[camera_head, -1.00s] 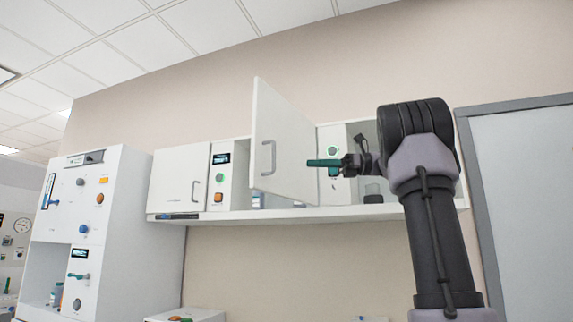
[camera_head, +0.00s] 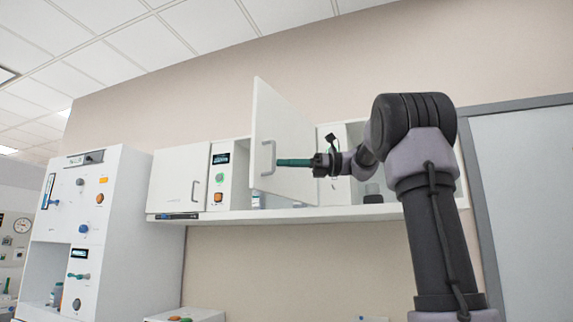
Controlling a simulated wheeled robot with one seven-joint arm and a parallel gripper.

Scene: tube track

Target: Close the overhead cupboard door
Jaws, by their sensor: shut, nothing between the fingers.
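The overhead cupboard door (camera_head: 280,125) is a white panel with a grey bar handle (camera_head: 268,157). It stands open, swung out from the wall cabinet. My gripper (camera_head: 280,162) has green fingers, shut and empty. In the picture its fingertips lie over the door's face just right of the handle. I cannot tell whether they touch the door. The cupboard opening behind the door is partly hidden by the door and my arm.
A closed white cupboard (camera_head: 178,180) and a control panel (camera_head: 219,175) are on the left. A shelf (camera_head: 330,213) runs below with small items on it. A tall white instrument (camera_head: 92,225) stands at far left. A grey-framed board (camera_head: 530,190) is at right.

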